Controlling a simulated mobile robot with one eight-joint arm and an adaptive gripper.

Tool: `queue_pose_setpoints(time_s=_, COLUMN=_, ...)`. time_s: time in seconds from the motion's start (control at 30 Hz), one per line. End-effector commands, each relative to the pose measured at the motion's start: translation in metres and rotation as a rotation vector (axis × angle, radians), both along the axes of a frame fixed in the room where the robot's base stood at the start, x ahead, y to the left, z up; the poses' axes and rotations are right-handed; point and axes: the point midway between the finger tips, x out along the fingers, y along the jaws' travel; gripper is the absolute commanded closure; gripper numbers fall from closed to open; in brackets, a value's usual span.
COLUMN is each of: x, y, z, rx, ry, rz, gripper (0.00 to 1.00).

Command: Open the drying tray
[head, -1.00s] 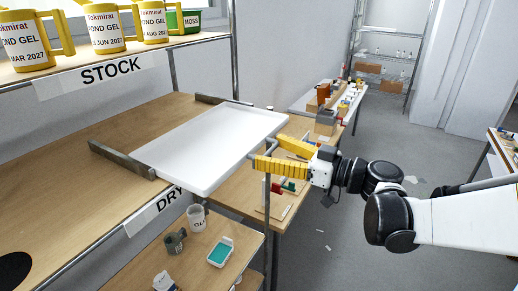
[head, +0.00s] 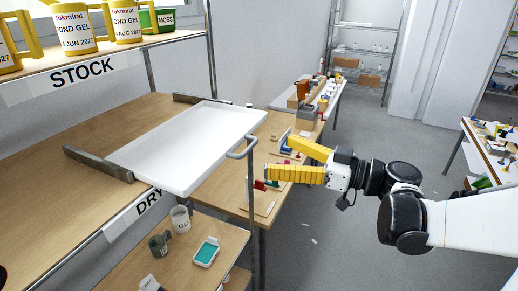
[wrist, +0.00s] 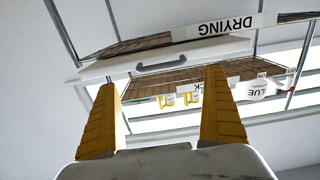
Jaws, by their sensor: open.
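The drying tray (head: 185,150) is a shallow white tray between two metal rails on the wooden shelf of a rack, and its front part juts past the shelf edge. A grey bar handle (head: 242,150) is on its front side. My gripper (head: 278,157) has yellow fingers spread apart with nothing between them. It appears to the right of the handle, apart from it. In the upside-down wrist view, the tray front (wrist: 215,50) and handle (wrist: 180,65) lie beyond the open fingers (wrist: 160,82).
The metal rail (head: 97,163) is at the tray's left. A STOCK shelf (head: 110,60) with yellow mugs is above. A lower shelf holds cups and a teal-topped device (head: 206,252). A rack post (head: 251,200) stands near my gripper. Open floor (head: 340,235) lies right.

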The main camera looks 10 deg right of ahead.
Motion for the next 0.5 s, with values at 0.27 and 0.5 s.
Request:
queue_pose_setpoints(time_s=0.27, x=-0.024, y=-0.033, z=0.000, rx=0.001, ry=-0.001, rz=-0.002, gripper=0.01)
queue_pose_setpoints(time_s=0.5, x=-0.027, y=-0.036, z=0.000, rx=0.001, ry=-0.001, rz=0.000, gripper=0.01)
